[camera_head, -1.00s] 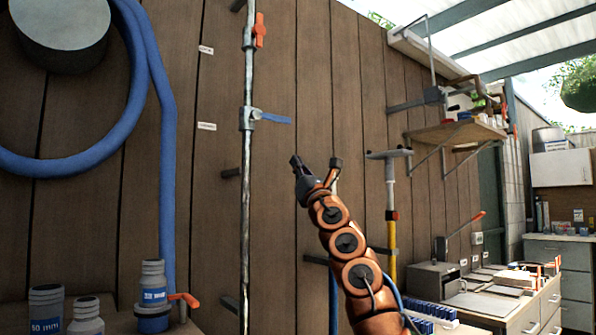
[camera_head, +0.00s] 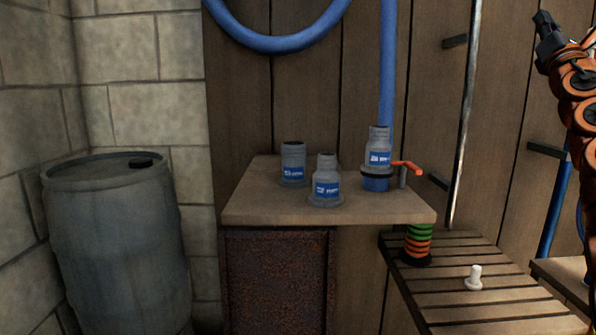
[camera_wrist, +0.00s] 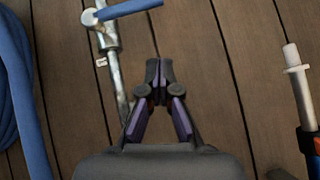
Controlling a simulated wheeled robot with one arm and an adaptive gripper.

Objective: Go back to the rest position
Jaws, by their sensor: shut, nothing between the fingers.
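My gripper (camera_wrist: 159,72) shows in the wrist view with its two dark fingertips together and nothing between them. Behind it is the brown plank wall (camera_wrist: 200,40). In the head view my gripper (camera_head: 543,22) is at the top right corner, raised in front of the wall, apart from the bench and the table. My orange arm runs down along the right edge and is partly cut off by the frame.
A wooden table (camera_head: 250,208) holds grey bottles with blue labels (camera_head: 326,180). A grey barrel (camera_head: 115,240) stands left. A slatted bench (camera_head: 455,305) bears a white fitting (camera_head: 474,278) and green-orange rings (camera_head: 418,243). A metal pipe (camera_wrist: 111,60) and blue hose (camera_wrist: 25,100) are near my gripper.

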